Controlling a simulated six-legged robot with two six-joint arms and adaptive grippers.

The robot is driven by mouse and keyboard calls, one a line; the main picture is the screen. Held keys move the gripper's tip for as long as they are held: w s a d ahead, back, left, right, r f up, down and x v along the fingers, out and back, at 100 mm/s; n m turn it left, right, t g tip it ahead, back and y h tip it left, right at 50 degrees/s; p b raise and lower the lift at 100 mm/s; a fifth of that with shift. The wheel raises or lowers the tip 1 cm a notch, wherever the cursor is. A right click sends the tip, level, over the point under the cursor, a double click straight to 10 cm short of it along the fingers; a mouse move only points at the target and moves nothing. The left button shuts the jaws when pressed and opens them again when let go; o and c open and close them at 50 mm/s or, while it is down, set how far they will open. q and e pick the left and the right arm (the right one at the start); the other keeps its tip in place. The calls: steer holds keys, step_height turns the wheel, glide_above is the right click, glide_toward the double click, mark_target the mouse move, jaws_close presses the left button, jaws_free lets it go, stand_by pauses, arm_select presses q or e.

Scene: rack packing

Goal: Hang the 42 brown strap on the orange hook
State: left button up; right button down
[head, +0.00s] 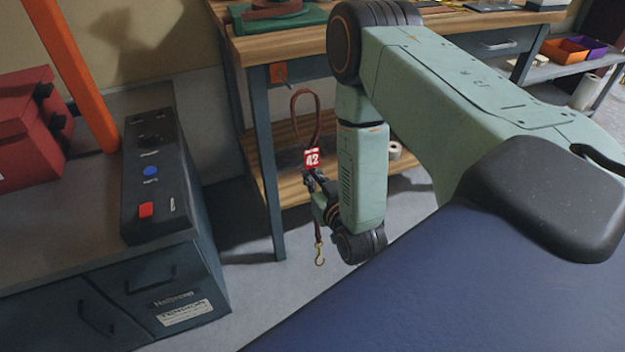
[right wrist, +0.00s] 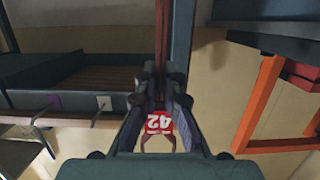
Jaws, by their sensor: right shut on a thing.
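The brown strap (head: 319,120) hangs upright, with an open loop at its top, a red tag reading 42 (head: 312,158) and a brass clip (head: 320,256) at its lower end. My right gripper (head: 316,181) is shut on it just below the tag. In the right wrist view the tag (right wrist: 158,122) shows upside down between the fingers (right wrist: 160,98). An orange plate (head: 279,72), apparently the orange hook, sits on the workbench's front near its left leg. The strap's loop is right of it and lower, apart from it. My left gripper is not in view.
The wooden workbench (head: 290,45) has a lower shelf (head: 290,186) behind the strap. A dark cabinet with a control box (head: 150,190) and a red case (head: 30,125) stand at left. An orange post (head: 75,70) rises there. Open floor lies between cabinet and bench.

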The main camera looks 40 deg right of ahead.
steer(key=shift+w, duration=0.4)
steer(key=b+x, duration=0.5)
steer(key=x, duration=0.5)
steer(key=shift+f, duration=0.2)
stand_by(0.8)
stand_by(0.6)
steer(key=c, duration=1.4)
jaws_free()
steer(key=shift+s, duration=0.1)
